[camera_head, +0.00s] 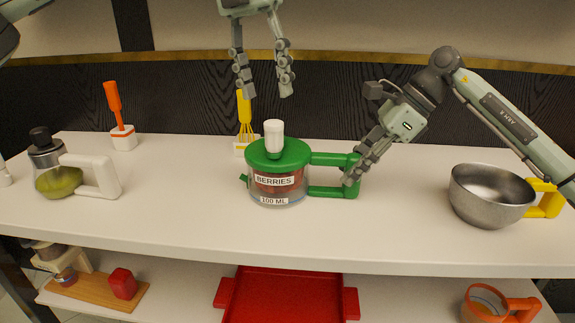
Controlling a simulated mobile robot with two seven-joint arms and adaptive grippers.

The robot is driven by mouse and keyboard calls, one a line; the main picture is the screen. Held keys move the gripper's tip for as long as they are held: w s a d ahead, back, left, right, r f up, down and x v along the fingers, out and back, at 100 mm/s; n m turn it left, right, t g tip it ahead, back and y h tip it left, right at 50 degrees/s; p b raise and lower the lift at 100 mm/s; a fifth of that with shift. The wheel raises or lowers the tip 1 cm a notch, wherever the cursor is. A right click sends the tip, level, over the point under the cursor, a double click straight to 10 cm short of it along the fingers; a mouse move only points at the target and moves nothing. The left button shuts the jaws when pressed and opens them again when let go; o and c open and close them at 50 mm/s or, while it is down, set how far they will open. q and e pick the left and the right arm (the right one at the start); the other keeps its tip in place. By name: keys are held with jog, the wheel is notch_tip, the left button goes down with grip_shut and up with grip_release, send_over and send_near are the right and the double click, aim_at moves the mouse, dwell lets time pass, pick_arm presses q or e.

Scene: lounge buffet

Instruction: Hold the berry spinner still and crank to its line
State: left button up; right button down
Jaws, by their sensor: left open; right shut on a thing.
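The berry spinner (278,185) stands upright on the white counter, a clear bowl with red contents, a green lid and a label reading BERRIES. A second label below reads 100 ML. Its white crank knob (273,138) rises from the lid. Its green handle (333,191) points right. My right gripper (352,178) is shut on the outer end of this green handle. My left gripper (264,92) is open and empty, pointing down above and behind the white knob, apart from it. The line for the crank is not clearly visible.
A steel bowl with a yellow handle (490,193) stands at the right. A jug with a white handle (96,176) stands at the left. An orange-handled tool (114,99) and a yellow whisk (245,115) stand behind. A red tray (290,297) lies on the lower shelf.

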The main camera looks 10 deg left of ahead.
aim_at(274, 122)
pick_arm(q)
jog(key=shift+s+d+f+n+t+y, duration=0.15)
jog(key=shift+d+f+n+t+y, duration=0.2)
jog(key=shift+d+y, duration=0.4)
jog(key=shift+f+y, duration=0.25)
jog(key=shift+f, duration=3.3)
jog(key=shift+c, duration=0.6)
